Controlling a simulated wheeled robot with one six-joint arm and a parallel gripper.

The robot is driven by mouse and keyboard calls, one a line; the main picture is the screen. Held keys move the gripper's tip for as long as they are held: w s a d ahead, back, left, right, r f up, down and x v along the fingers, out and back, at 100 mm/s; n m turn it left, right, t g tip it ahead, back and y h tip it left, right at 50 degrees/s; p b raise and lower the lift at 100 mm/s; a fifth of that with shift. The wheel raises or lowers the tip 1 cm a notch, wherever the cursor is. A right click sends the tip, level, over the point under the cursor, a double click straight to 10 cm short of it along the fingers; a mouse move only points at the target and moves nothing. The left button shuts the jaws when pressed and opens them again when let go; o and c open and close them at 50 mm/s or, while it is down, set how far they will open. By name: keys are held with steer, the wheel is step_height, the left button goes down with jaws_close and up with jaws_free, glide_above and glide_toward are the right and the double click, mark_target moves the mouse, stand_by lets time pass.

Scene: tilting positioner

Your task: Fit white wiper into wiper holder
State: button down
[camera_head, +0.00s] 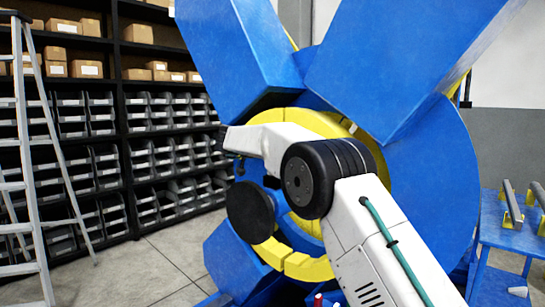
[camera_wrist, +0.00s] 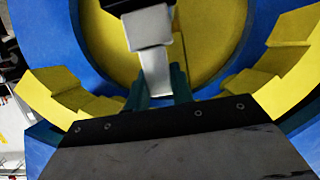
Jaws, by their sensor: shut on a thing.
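In the wrist view, my gripper (camera_wrist: 160,92) has dark teal fingers shut on a narrow white piece, the white wiper (camera_wrist: 155,74). The wiper points up and away from my gripper. A wider pale block (camera_wrist: 148,28) sits at its far end; I cannot tell if it is part of the wiper. A black part (camera_wrist: 122,5) lies against this block at the top edge, and I cannot tell if it is the wiper holder. In the head view my arm hides my gripper and the wiper.
The large blue positioner (camera_head: 437,190) with a yellow ring (camera_head: 312,268) fills the middle. Yellow stepped segments (camera_wrist: 62,98) flank my gripper. A blue table (camera_head: 500,238) with grey bars stands right.

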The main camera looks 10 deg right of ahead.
steer(key=shift+f, duration=0.95)
steer(key=c, duration=1.1)
jaws_free()
steer(key=shift+f, duration=0.1)
steer(key=shift+a, duration=0.1)
steer(key=v, duration=0.7)
steer(key=shift+s+a+r, duration=0.2)
steer(key=shift+r, duration=0.05)
